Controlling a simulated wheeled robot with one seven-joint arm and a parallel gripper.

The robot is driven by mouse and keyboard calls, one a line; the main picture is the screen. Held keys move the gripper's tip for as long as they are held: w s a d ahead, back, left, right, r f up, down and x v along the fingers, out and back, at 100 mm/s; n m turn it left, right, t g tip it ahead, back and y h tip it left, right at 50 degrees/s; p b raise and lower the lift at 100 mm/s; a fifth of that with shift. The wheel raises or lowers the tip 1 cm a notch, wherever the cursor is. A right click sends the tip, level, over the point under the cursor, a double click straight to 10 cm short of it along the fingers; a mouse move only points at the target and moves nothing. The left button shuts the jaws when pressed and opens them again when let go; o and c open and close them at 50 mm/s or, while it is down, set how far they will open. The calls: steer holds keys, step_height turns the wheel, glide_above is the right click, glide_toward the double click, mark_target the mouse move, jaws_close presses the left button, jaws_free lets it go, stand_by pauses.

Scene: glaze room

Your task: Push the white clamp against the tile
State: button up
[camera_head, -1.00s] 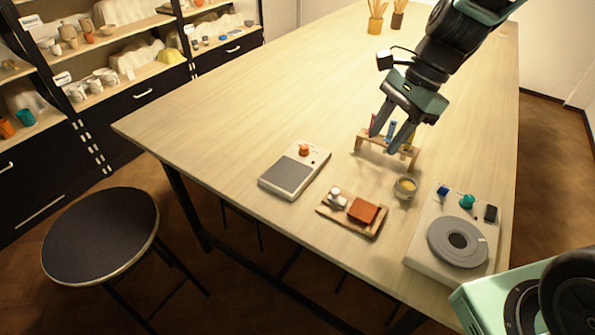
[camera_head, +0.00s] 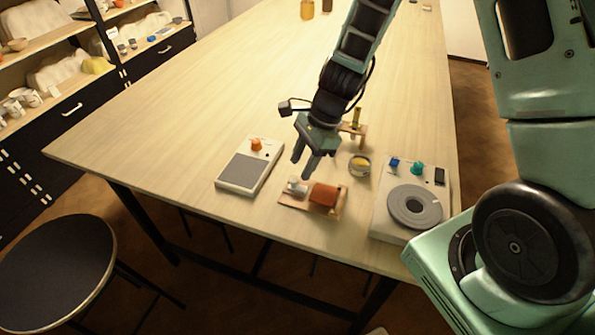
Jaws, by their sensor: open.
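The white clamp (camera_head: 297,187) sits on the left part of a small wooden board (camera_head: 292,203) near the table's front edge. The orange-brown tile (camera_head: 324,195) lies on the same board, to the right of the clamp. Whether the clamp and tile touch is too small to tell; a narrow gap seems to show. My gripper (camera_head: 304,168) points down above and just behind the clamp. Its two fingers are apart and nothing is between them. Whether a fingertip touches the clamp cannot be told.
Left of the board is a white device with a grey plate and orange knob (camera_head: 256,145). To the right are a small bowl (camera_head: 359,166) and a white wheel unit (camera_head: 382,213). A wooden rack (camera_head: 361,132) stands behind my gripper.

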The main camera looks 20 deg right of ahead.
mark_target(295, 179)
steer(key=shift+x, duration=1.85)
jaws_close()
steer(key=shift+s+d+f+b, duration=0.1)
steer(key=shift+s+d+b, duration=0.4)
steer(key=shift+s+d, duration=0.25)
jaws_free()
steer(key=shift+r, duration=0.2)
steer(key=v, duration=1.7)
